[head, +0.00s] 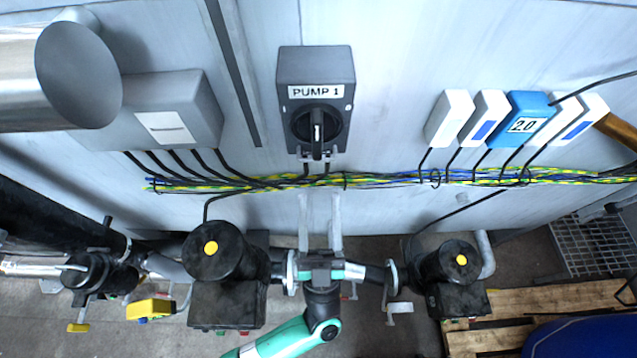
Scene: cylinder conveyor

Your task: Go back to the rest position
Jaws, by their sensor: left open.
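My left gripper (320,205) is in the lower middle of the head view, at the end of my teal and black arm, which comes up from the bottom edge. Its two pale fingers point up toward the wall and stand apart, with nothing between them. The fingertips are below the grey PUMP 1 switch box (316,75) and overlap the cable bundle's lower side in the picture. I cannot tell how far they are from the wall. My right gripper is not in view.
A black pump (214,255) stands left of my gripper and another (460,262) right. Yellow-green and blue cables (400,181) cross the wall. A grey box (165,115) and large pipe (60,75) are upper left.

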